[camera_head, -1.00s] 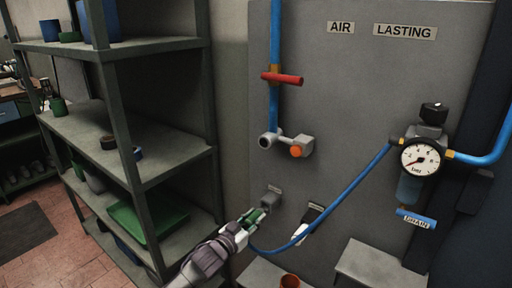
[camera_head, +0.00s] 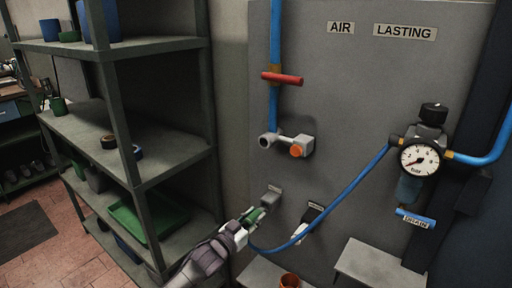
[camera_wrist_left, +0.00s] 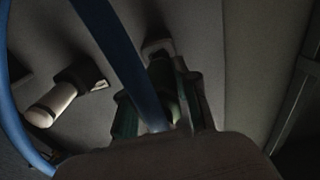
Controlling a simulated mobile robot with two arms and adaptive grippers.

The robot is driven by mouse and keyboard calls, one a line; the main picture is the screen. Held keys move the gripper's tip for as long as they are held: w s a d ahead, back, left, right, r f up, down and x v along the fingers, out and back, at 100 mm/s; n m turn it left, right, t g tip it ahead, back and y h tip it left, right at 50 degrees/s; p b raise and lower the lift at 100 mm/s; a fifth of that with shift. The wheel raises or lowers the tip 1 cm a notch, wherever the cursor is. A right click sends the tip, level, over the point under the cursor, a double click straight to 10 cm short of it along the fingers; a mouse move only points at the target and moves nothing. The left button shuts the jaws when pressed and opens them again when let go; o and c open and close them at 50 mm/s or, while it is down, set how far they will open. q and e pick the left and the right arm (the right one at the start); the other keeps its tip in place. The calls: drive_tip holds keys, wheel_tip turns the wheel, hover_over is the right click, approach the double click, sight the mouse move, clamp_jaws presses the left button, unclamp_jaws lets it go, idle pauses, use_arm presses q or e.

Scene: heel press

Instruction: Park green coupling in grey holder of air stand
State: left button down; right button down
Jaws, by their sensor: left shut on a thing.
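My left gripper (camera_head: 247,222) is shut on the green coupling (camera_head: 256,214), low in front of the grey panel. The coupling's far end is at the grey holder (camera_head: 271,197); whether it is inside or only touching cannot be told. In the left wrist view the dark green fingers (camera_wrist_left: 160,105) flank the coupling, and the holder (camera_wrist_left: 158,47) shows just beyond it. The blue hose (camera_head: 345,197) runs from the coupling up to the gauge unit, and crosses the left wrist view. My right gripper is not in view.
A black holder with a white-bodied tool (camera_head: 302,232) sits just right of the grey holder. A valve fitting with an orange button (camera_head: 296,151) is above. Grey shelving (camera_head: 165,155) stands close on the left. A grey ledge (camera_head: 368,268) and an orange cup (camera_head: 290,281) are below right.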

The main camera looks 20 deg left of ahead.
use_arm(q)
drive_tip(key=shift+b+x, duration=0.6)
drive_tip(key=shift+x, duration=0.25)
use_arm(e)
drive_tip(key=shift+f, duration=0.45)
use_arm(q)
drive_tip(key=shift+w+a+f+b, duration=0.1)
drive_tip(key=shift+w+a+b, duration=0.05)
drive_tip(key=shift+w+b, duration=0.25)
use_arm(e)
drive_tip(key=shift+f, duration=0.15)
